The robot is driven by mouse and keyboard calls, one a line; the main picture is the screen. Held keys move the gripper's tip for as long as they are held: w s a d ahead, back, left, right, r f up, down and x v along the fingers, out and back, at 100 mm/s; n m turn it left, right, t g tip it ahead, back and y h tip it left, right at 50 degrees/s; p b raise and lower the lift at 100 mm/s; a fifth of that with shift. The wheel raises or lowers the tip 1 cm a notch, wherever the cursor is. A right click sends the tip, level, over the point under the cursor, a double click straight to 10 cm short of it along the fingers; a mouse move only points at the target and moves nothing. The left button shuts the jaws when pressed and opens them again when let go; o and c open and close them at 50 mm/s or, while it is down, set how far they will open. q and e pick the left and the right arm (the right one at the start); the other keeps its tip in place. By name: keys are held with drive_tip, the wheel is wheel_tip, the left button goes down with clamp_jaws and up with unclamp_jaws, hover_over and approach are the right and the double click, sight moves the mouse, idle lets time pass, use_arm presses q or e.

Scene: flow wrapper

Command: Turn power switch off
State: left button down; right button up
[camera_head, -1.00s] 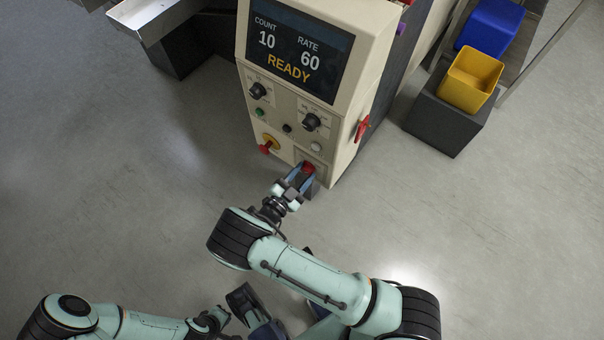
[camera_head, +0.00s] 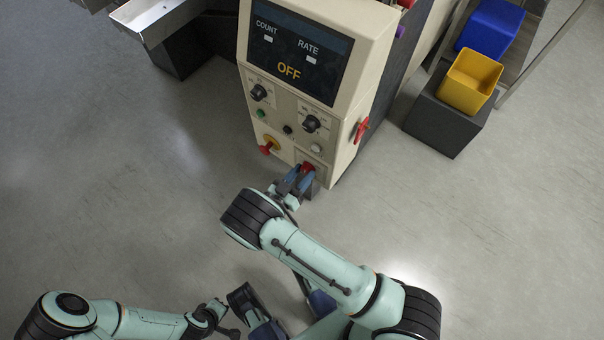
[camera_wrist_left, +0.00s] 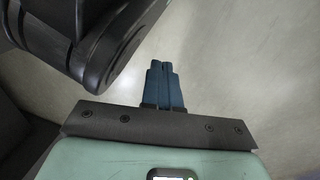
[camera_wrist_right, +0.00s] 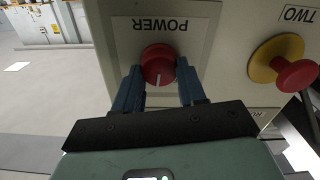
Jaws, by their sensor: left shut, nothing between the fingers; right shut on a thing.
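The power switch is a round red knob (camera_wrist_right: 158,66) with a white mark, under the upside-down word POWER in the right wrist view. In the head view the red knob (camera_head: 308,167) sits low on the right of the cream control panel. My right gripper (camera_head: 299,177) is shut on the knob, one blue finger on each side; the fingers also show in the right wrist view (camera_wrist_right: 160,82). The panel's screen (camera_head: 298,50) reads OFF. My left gripper (camera_wrist_left: 164,68) is shut and empty, over bare floor in the left wrist view.
A red and yellow mushroom button (camera_head: 269,146) is left of the knob, also near the fingers in the right wrist view (camera_wrist_right: 290,72). Black dials (camera_head: 311,123) are above. A red side handle (camera_head: 361,130) and yellow bin (camera_head: 469,81) are at right.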

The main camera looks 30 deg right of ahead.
drive_tip(key=n, duration=0.5)
drive_tip(key=shift+n, duration=0.3)
use_arm(q)
drive_tip(key=shift+w+d+r+t+p, duration=0.1)
drive_tip(key=shift+w+r+t+p, duration=0.2)
drive_tip(key=shift+w+r, duration=0.35)
use_arm(e)
drive_tip(key=shift+w+a+f+n, duration=0.1)
drive_tip(key=shift+n, duration=2.2)
drive_tip(key=o, duration=1.1)
drive_tip(key=shift+c, duration=0.2)
drive_tip(key=shift+a, duration=0.1)
use_arm(q)
drive_tip(key=shift+w+d+r+t+p, duration=0.2)
drive_tip(key=shift+w+r+t+p, duration=0.35)
drive_tip(key=shift+w+r, duration=0.6)
use_arm(e)
drive_tip(key=v, duration=1.3)
use_arm(q)
drive_tip(key=shift+f, duration=0.1)
use_arm(e)
drive_tip(key=shift+a, duration=0.1)
